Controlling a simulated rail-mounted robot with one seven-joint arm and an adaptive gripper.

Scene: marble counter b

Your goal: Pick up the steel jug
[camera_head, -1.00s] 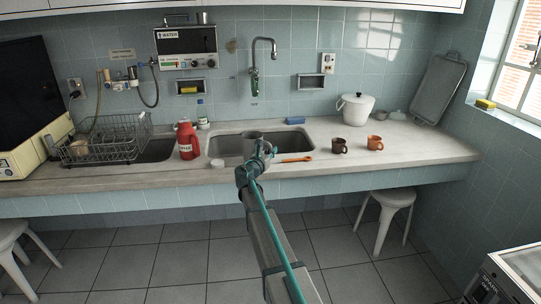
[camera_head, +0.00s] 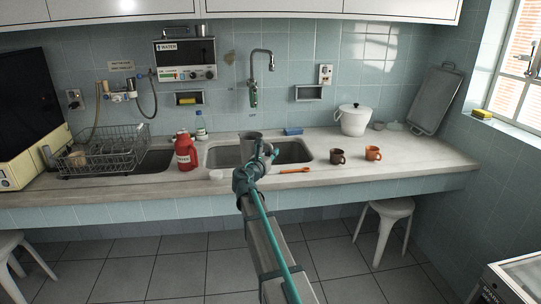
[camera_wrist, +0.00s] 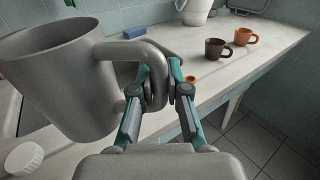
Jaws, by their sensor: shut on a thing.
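The steel jug (camera_wrist: 62,78) is a grey, tapered vessel with a thick loop handle, large at the left of the wrist view. My gripper (camera_wrist: 168,88) is shut on the jug's handle, with a teal-edged finger on each side of it. The jug is close to upright. In the head view the jug (camera_head: 249,146) shows above the front part of the sink, partly hidden by my arm and gripper (camera_head: 266,152).
The sink basin (camera_head: 226,156) lies behind the jug. A red flask (camera_head: 187,152) stands to the left, and an orange-handled utensil (camera_head: 294,170) lies to the right. A brown mug (camera_head: 337,156), an orange mug (camera_head: 373,153) and a white pot (camera_head: 354,120) stand further right.

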